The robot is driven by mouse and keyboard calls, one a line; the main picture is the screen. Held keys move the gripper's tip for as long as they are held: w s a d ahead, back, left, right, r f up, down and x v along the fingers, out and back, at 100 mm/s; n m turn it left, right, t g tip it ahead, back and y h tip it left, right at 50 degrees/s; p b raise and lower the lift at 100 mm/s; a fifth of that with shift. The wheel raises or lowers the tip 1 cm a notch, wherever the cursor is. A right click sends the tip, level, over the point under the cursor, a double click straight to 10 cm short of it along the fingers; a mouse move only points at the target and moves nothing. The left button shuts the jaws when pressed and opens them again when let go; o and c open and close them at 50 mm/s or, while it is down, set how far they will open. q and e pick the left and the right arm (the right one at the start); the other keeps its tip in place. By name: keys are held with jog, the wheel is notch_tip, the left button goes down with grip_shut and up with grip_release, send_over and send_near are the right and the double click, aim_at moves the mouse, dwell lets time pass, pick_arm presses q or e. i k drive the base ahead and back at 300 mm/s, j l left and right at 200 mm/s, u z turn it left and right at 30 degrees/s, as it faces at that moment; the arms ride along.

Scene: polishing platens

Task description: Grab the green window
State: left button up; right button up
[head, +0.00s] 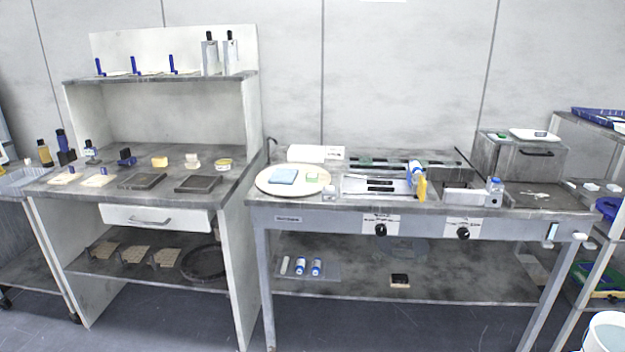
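No piece is clearly recognisable as the green window. A small pale green piece (312,177) lies on the round cream plate (262,182) on the right bench, beside a light blue block (284,176). A dark green flat area (366,160) shows at the back of the same bench. Neither of my grippers is in view.
The right bench (340,205) also holds a blue-and-yellow bottle (421,185) and a clear blue-capped bottle (494,190). A grey box (517,160) stands at its right back. The left bench (115,188) has a raised shelf (150,77). A white bucket (606,335) stands at lower right.

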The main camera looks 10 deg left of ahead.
aim_at(311, 177)
jog(key=i+j, duration=0.2)
jog(key=i, duration=0.2)
jog(key=i+j, duration=0.25)
jog(key=i, duration=0.2)
jog(key=i+j, duration=0.2)
jog(key=i, duration=0.2)
